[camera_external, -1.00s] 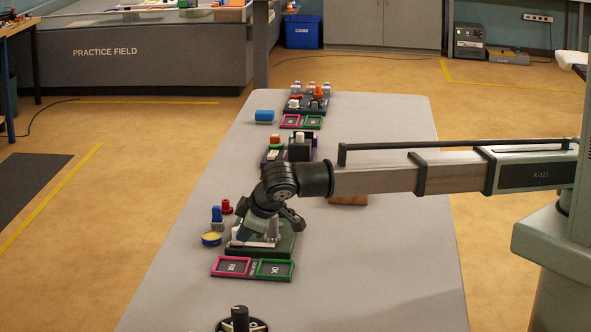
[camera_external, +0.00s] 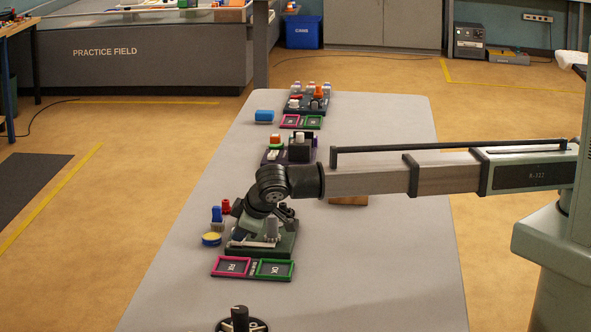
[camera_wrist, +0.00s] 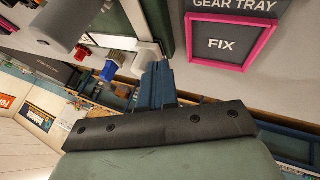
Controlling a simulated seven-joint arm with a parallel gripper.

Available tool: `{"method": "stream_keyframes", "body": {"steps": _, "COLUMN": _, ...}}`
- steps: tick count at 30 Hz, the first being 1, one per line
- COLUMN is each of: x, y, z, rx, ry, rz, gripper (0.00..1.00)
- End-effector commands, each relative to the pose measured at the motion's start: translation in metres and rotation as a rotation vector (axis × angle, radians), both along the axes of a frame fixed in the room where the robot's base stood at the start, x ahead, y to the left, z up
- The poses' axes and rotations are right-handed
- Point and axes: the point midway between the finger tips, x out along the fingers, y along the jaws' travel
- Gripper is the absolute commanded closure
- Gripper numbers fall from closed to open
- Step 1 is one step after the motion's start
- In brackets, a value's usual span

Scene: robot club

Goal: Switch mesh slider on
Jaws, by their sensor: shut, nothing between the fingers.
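In the outside view, a dark green base board (camera_external: 290,241) carries a pale grey-white mechanism (camera_external: 250,243), with my gripper (camera_external: 266,236) low over it. Which part is the mesh slider is hard to tell, since my wrist covers much of the board. In the wrist view, the green board (camera_wrist: 158,20) shows at the top, with a pale bar beside it and a grey rounded part (camera_wrist: 62,22) at upper left. My gripper's blue-grey fingers (camera_wrist: 156,72) are together, close to the pale bar's end. Whether they touch it is unclear.
A pink-framed FIX pad (camera_external: 231,266) and a green-framed OK pad (camera_external: 274,268) lie in front of the board. Red (camera_external: 226,206) and blue (camera_external: 217,215) pieces and a yellow-topped disc (camera_external: 211,239) stand left. A black dial (camera_external: 240,321) is nearest.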

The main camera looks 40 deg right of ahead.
Motion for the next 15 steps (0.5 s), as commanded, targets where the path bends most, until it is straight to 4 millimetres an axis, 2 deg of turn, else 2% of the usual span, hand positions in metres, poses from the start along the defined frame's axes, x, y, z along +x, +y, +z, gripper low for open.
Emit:
{"method": "stream_keyframes", "body": {"steps": 5, "x": 0.009, "y": -0.010, "z": 0.000, "rx": 0.000, "ry": 0.000, "rz": -0.002, "gripper": 1.00}}
{"method": "stream_keyframes", "body": {"steps": 12, "x": 0.037, "y": -0.039, "z": 0.000, "rx": 0.000, "ry": 0.001, "rz": -0.004, "gripper": 1.00}}
{"method": "stream_keyframes", "body": {"steps": 15, "x": 0.041, "y": -0.042, "z": 0.000, "rx": 0.000, "ry": 0.001, "rz": -0.001, "gripper": 1.00}}
